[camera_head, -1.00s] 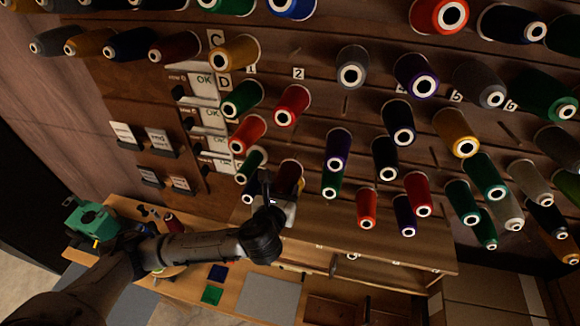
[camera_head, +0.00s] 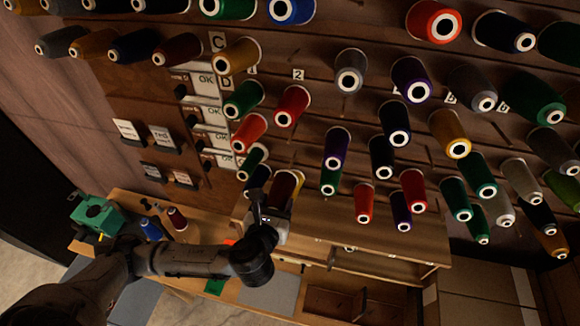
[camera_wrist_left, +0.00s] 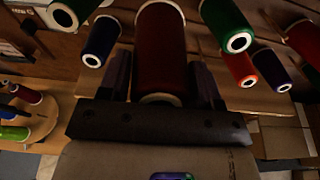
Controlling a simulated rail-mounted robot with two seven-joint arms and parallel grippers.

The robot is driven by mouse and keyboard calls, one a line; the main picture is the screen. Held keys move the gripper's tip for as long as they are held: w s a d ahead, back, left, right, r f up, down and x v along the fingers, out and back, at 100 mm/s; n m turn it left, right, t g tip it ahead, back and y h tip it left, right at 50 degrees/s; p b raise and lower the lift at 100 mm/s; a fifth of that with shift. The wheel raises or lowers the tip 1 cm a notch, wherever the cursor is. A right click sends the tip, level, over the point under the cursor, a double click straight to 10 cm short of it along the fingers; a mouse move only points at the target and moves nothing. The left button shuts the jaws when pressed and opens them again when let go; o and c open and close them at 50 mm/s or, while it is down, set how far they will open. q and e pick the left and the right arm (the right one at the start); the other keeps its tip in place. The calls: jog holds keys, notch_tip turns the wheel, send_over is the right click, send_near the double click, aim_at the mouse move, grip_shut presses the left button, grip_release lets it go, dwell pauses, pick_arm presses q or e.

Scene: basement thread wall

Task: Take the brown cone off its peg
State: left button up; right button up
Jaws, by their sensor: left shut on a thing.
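The brown cone (camera_head: 283,186), a dark reddish-brown thread cone, is at the lower left of the thread wall in the head view. My left gripper (camera_head: 271,205) is shut on it from the front and below. My right gripper is not in view.
A yellow cone (camera_head: 298,183) shows just right of the brown one. Green (camera_head: 257,178) and red (camera_head: 364,202) cones hang on either side. Below is a wooden bench (camera_head: 200,232) with a blue cone (camera_head: 151,229), a dark red cone (camera_head: 177,219) and a green device (camera_head: 95,214).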

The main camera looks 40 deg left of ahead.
aim_at(273, 207)
pick_arm(q)
jog(key=shift+s+d+r, duration=0.45)
jog(key=shift+s+r, duration=0.3)
jog(key=shift+s, duration=0.15)
jog(key=shift+s+d+r, duration=0.4)
jog(key=shift+s+r, duration=0.3)
jog(key=shift+s, duration=0.15)
